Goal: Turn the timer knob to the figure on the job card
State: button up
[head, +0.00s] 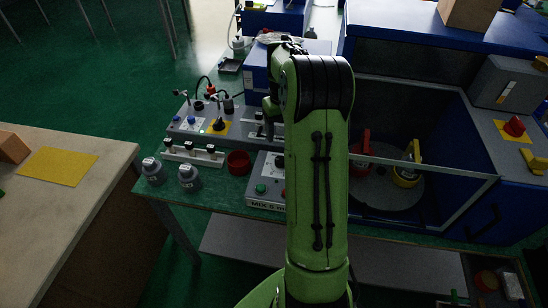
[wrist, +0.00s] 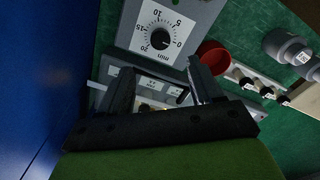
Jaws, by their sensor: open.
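The timer knob (wrist: 160,39) is a small black knob on a pale dial plate (wrist: 140,22), marked 0 to 20 with "min", upside down in the wrist view. Its pointer is too small to read surely. My gripper (wrist: 160,88) is open and empty, its two dark fingers apart and short of the knob in the picture. A white card (head: 267,205) reading "MIX 5 m", its end hidden behind my arm, is on the front of a grey box (head: 254,197) with a green button.
A red cup (head: 238,162) stands beside the box and also shows in the wrist view (wrist: 211,56). Grey bottles (head: 188,178) and a strip with black knobs (head: 192,153) are left of it. A blue-framed enclosure (head: 470,200) stands right of my arm.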

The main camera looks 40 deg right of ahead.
aim_at(281, 159)
jog(key=f+b, duration=0.1)
jog(key=f, duration=0.5)
jog(key=f+b, duration=0.1)
jog(key=f, duration=0.5)
jog(key=shift+w+d+f+b, duration=0.1)
jog(key=shift+w+f+b, duration=0.1)
jog(key=shift+b, duration=0.2)
jog(key=c, duration=1.1)
jog(key=shift+o, duration=0.2)
jog(key=shift+r+n, duration=0.1)
jog(key=shift+n, duration=0.3)
jog(key=n+p, duration=0.2)
jog(key=n, duration=0.2)
jog(key=shift+n, duration=0.4)
jog(key=n, duration=0.6)
jog(key=shift+d, duration=0.1)
